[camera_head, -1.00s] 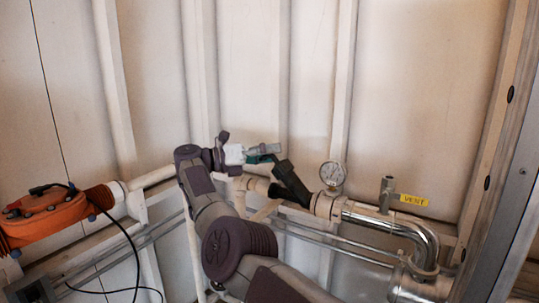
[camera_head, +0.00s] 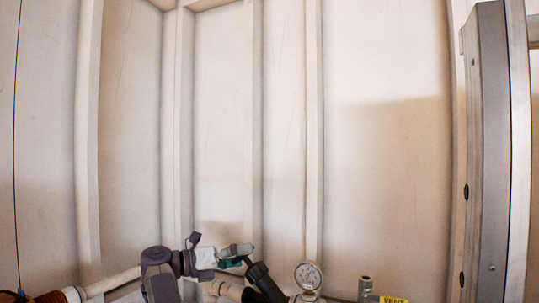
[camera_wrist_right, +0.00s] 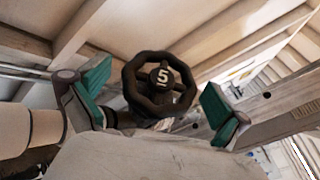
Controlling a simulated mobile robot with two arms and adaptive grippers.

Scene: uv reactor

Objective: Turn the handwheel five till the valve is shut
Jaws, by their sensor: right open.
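The handwheel (camera_wrist_right: 134,70) is black with a scalloped rim and a white "5" on its hub. In the right wrist view it sits between the two teal-padded fingers of my right gripper (camera_wrist_right: 153,95), which are spread wide with a gap on each side of the rim. My left gripper is in neither view.
A pressure gauge (camera_head: 308,275) stands on the pipe right of the valve. A small fitting (camera_head: 366,287) and a yellow "VENT" label (camera_head: 393,299) are farther right. An orange device (camera_head: 40,297) is at the lower left. The pale ribbed wall (camera_head: 390,150) behind is bare.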

